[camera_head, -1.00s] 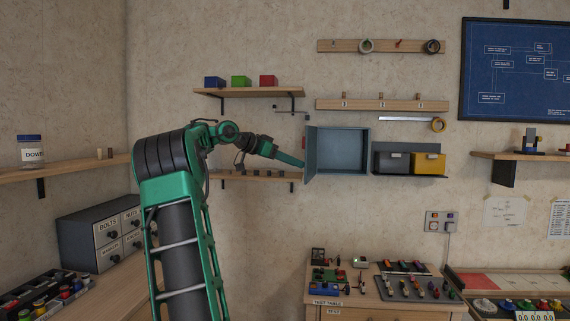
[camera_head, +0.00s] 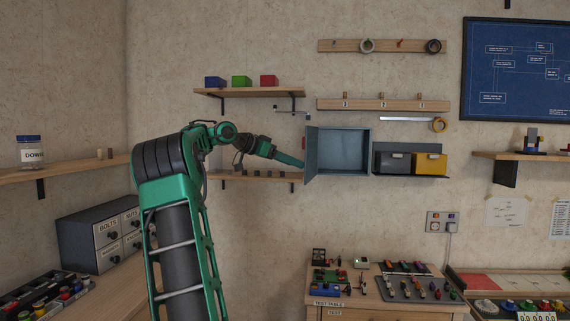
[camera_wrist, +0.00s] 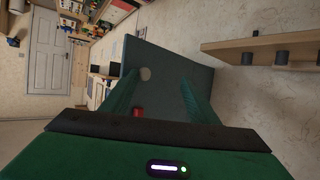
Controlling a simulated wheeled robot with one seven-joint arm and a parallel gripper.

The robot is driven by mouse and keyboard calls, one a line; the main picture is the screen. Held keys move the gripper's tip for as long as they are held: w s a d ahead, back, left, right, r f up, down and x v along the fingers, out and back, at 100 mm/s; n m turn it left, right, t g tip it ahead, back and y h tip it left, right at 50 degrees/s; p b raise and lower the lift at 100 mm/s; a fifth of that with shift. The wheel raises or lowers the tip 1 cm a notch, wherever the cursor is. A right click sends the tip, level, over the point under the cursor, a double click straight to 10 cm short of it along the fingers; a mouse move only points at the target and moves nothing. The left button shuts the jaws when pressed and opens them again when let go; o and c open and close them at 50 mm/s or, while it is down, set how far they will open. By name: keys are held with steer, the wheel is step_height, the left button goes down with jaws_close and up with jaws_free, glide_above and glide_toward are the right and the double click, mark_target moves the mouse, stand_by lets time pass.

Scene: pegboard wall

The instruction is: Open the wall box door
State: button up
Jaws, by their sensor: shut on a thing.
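The wall box (camera_head: 345,152) is a blue-grey open-fronted box on the wall, empty inside. Its door (camera_head: 312,160) stands swung wide out from the box's left side, seen nearly edge-on. My gripper (camera_head: 302,164) is at the door's outer left side. In the wrist view, the door's flat dark panel (camera_wrist: 175,78) lies ahead of my gripper (camera_wrist: 160,80), whose green fingers are shut on the door; the exact grip point is hard to make out.
Right of the box is a shelf with a dark bin (camera_head: 391,161) and a yellow bin (camera_head: 430,163). Wooden shelves (camera_head: 250,92) are on the wall to the left, above and below my forearm. A test table (camera_head: 335,302) stands below.

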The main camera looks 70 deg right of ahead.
steer(key=shift+w+d, duration=0.15)
steer(key=shift+w, duration=0.05)
steer(key=v, duration=1.1)
steer(key=shift+s, duration=0.15)
steer(key=shift+c, duration=0.2)
